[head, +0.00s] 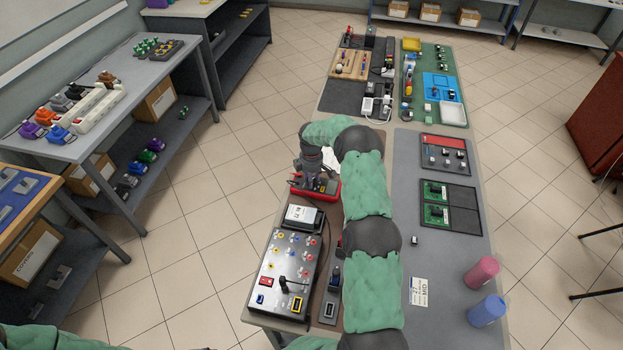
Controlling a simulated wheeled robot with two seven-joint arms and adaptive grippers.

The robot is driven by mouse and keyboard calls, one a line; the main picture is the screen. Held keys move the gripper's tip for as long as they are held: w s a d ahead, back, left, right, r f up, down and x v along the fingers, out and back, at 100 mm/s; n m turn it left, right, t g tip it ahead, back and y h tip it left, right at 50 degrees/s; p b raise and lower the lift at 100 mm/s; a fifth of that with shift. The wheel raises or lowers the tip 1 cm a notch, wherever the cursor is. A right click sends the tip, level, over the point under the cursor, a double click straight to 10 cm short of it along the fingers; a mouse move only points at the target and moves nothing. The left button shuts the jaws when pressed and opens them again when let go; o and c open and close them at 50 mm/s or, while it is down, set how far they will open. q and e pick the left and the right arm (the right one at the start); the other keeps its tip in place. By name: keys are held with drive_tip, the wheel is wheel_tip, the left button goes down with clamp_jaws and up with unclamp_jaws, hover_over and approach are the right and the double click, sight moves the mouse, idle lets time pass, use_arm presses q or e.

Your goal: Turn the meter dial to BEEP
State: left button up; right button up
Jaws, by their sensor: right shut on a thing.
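The meter looks to be the red-cased device (329,195) on the table, left of my right forearm. My right gripper (316,182) points down onto it from above and is shut on its dial, as far as I can make out. The fingers cover the dial and most of the meter's face, so neither the dial's setting nor the BEEP mark can be read. My left gripper is out of view; only green parts of my left arm show at the bottom left.
A grey panel with coloured sockets (281,268) and a black-and-white box (303,217) stand in front of the meter. My right arm covers the table's middle. Circuit boards (436,191), a pink cylinder (482,272) and a blue cylinder (487,311) are to the right.

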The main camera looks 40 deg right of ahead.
drive_tip(key=m+b, duration=0.2)
drive_tip(key=m, duration=0.3)
drive_tip(key=shift+f, duration=0.1)
drive_tip(key=m+b, duration=0.2)
drive_tip(key=m, duration=0.4)
drive_tip(key=shift+m+g, duration=0.3)
drive_tip(key=m+b, duration=0.1)
drive_tip(key=m, duration=0.5)
drive_tip(key=shift+w, duration=0.1)
drive_tip(key=m, duration=0.5)
drive_tip(key=shift+m+b, duration=0.4)
drive_tip(key=o, duration=1.2)
drive_tip(key=shift+c, duration=0.2)
